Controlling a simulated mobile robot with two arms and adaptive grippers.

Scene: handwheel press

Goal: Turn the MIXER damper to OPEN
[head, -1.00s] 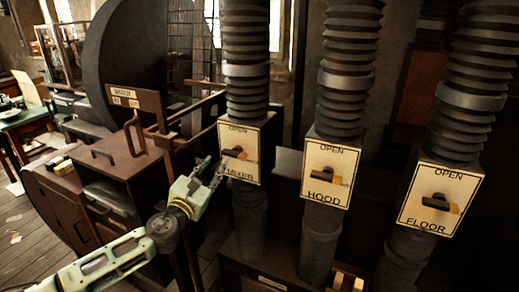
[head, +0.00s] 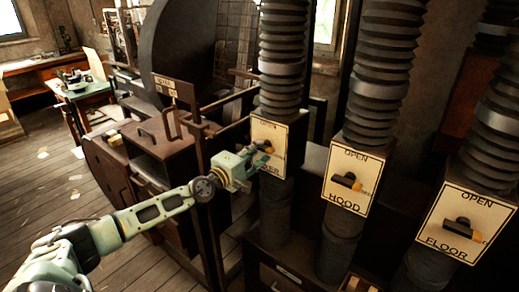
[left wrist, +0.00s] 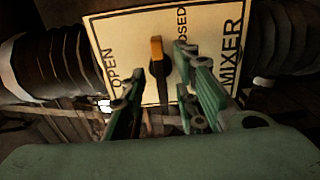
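The MIXER plate (head: 263,130) is a cream panel on the leftmost ribbed duct. OPEN is at its top and MIXER at its bottom. It fills the upper left wrist view (left wrist: 120,35). Its dark handle with an orange tip (left wrist: 157,48) points across the plate, near the CLOSED lettering. My left gripper (head: 262,155) is in front of the plate and partly hides the lettering. In the left wrist view its fingers (left wrist: 165,95) are apart on either side of the handle, with a gap visible on the left. My right gripper is not in view.
The HOOD plate (head: 346,181) and FLOOR plate (head: 462,224) are on ducts to the right, with similar handles. A brown cabinet (head: 150,150) and railing stand left of the MIXER duct. Wooden floor (head: 50,180) is open at far left.

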